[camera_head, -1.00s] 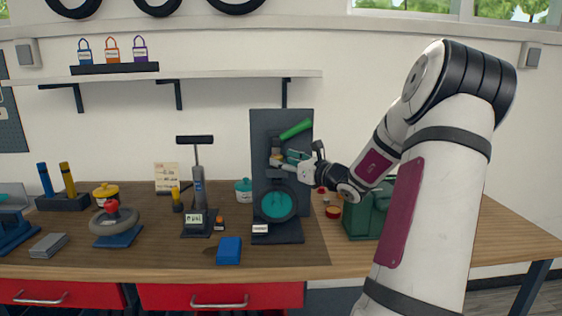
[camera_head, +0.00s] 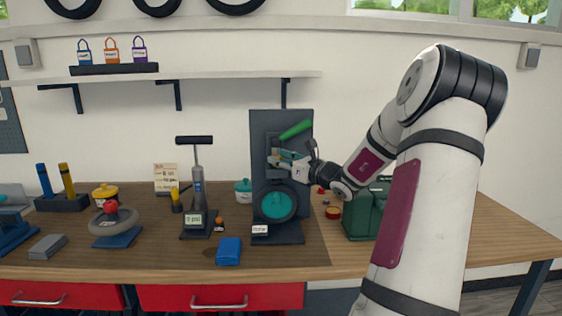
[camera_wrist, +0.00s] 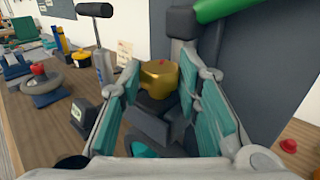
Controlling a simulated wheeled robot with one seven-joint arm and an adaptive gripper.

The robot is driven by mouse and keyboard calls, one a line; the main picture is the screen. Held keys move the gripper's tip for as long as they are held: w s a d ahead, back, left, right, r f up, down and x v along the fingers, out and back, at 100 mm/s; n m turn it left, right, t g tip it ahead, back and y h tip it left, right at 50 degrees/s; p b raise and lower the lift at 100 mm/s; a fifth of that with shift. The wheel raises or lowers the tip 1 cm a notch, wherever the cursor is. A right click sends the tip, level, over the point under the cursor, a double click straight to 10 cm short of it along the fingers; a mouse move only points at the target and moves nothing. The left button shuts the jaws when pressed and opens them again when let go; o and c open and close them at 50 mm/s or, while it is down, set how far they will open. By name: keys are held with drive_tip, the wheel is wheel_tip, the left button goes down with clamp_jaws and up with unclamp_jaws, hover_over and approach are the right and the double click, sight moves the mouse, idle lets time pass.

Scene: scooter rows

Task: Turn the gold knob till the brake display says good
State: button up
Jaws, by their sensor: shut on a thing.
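The gold knob (camera_wrist: 160,74) shows in the wrist view between my two teal-padded fingers. My gripper (camera_wrist: 158,82) is shut on it; in the head view my gripper (camera_head: 284,160) is at the upper part of the dark brake stand (camera_head: 259,122) and mostly hides the knob. A green lever (camera_head: 296,130) slants up just above it. A teal disc (camera_head: 275,206) in a dark ring sits lower on the stand. The small white brake display (camera_head: 260,230) is at the stand's foot; its word is too small to read.
A pump (camera_head: 197,185) with its own small display stands left of the brake stand. A blue block (camera_head: 229,251) lies in front. A green box (camera_head: 363,219) is close to the right, under my forearm. The wooden table's right end (camera_head: 490,235) is clear.

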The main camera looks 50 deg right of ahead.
drive_tip(key=shift+w+a+f+h+b, duration=0.1)
drive_tip(key=shift+h+b, duration=0.2)
drive_tip(key=shift+b, duration=0.2)
drive_tip(key=m+h+b, duration=0.1)
drive_tip(key=m+g+h+b, duration=0.1)
drive_tip(key=b, duration=0.1)
drive_tip(key=h+b, duration=0.1)
drive_tip(key=b, duration=0.1)
drive_tip(key=shift+w+a+f+m+h, duration=0.1)
drive_tip(key=shift+a+m+h, duration=0.15)
drive_tip(key=shift+m+h, duration=0.15)
drive_tip(key=m+g+h+b, duration=0.1)
drive_tip(key=b, duration=0.2)
drive_tip(key=shift+a+b, duration=0.1)
drive_tip(key=shift+b, duration=0.25)
drive_tip(key=m+g+h+b, duration=0.1)
drive_tip(key=h+b, duration=0.1)
drive_tip(key=b, duration=0.3)
drive_tip(key=shift+w+a+m+g, duration=0.1)
drive_tip(key=shift+m+g, duration=0.2)
drive_tip(key=shift+m, duration=0.1)
drive_tip(key=shift+m+g+h+b, duration=0.3)
drive_tip(key=shift+h+b, duration=0.3)
drive_tip(key=shift+b, duration=0.5)
drive_tip(key=o, duration=1.1)
drive_tip(key=shift+o, duration=0.2)
